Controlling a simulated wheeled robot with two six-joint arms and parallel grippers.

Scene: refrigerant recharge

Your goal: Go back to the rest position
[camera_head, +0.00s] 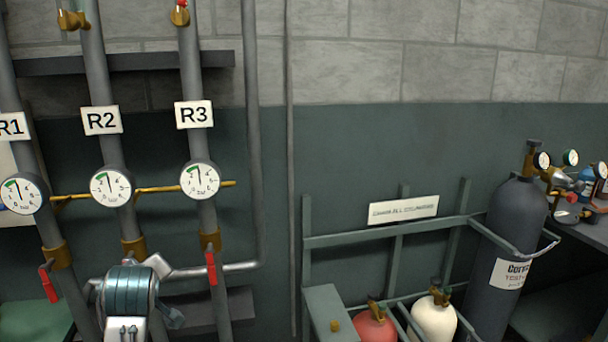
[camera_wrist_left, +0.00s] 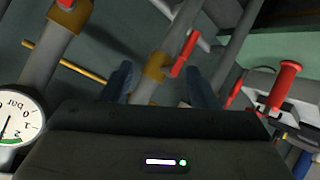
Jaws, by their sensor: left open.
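My left gripper (camera_wrist_left: 160,85) is open. Its two dark fingertips stand apart in the left wrist view, with nothing visible held between them. Behind them is a grey pipe with a brass collar (camera_wrist_left: 153,68) and a red valve handle (camera_wrist_left: 184,54); I cannot tell the distance to them. In the head view, a teal and grey jointed part (camera_head: 130,290), apparently of my left arm, is at the lower left in front of the pipes. The fingers cannot be made out there. My right gripper is not in view.
Pipes labelled R1, R2 and R3 (camera_head: 194,115) carry round gauges (camera_head: 200,180) and red valve handles (camera_head: 211,268). A green rack (camera_head: 324,310) holds a red cylinder (camera_head: 373,328) and a cream cylinder (camera_head: 433,320). A tall dark cylinder (camera_head: 510,230) stands at the right beside a bench.

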